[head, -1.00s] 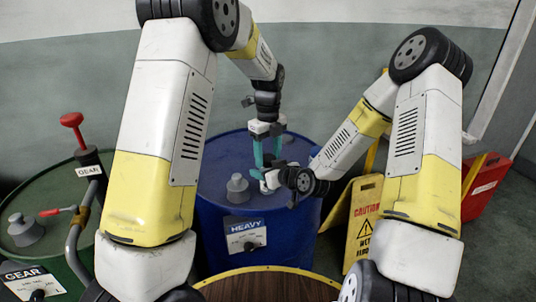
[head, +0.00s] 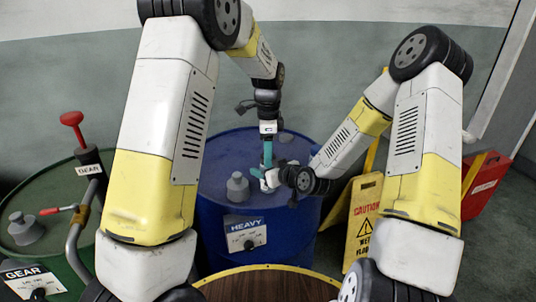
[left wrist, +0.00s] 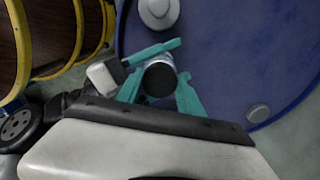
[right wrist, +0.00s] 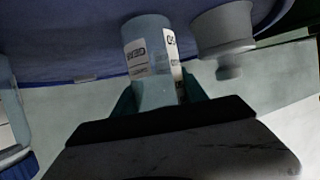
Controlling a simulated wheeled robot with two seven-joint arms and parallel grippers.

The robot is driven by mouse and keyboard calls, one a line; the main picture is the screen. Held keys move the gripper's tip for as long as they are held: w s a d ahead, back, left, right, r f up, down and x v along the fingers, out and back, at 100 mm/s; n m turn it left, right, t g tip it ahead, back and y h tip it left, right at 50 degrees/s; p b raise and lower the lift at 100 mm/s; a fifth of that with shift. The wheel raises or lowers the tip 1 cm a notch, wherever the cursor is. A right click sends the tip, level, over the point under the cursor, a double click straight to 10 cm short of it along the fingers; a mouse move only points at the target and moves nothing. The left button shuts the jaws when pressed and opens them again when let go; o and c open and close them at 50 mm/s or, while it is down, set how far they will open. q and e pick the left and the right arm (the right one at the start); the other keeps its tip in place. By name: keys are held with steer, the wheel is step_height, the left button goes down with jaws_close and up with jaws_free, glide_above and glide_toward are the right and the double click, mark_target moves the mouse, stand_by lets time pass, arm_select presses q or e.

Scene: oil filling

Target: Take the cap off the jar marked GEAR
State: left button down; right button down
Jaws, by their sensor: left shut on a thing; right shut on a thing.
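The jar (right wrist: 152,62) is a pale, clear-walled cylinder with white labels, whose lettering is only partly legible. My right gripper (head: 268,180) is shut on its body, with teal fingers on both sides in the right wrist view (right wrist: 158,98). My left gripper (head: 267,156) comes down from above. In the left wrist view its teal fingers (left wrist: 160,92) are shut around the dark round cap (left wrist: 160,79). The jar's pale side shows just beyond the cap. Whether the cap is loose from the jar cannot be told. In the head view the grippers largely hide both.
The blue HEAVY drum (head: 215,190) stands beneath the grippers, with a grey plug (head: 237,187) beside them. The green GEAR drum (head: 70,190) with a red-handled pump (head: 72,120) is at left. A yellow caution sign (head: 363,220) and red can (head: 485,185) stand at right.

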arm_select(q)
steer(key=c, duration=0.9)
jaws_free()
steer(key=shift+o, duration=0.8)
steer(key=shift+s+d, duration=0.1)
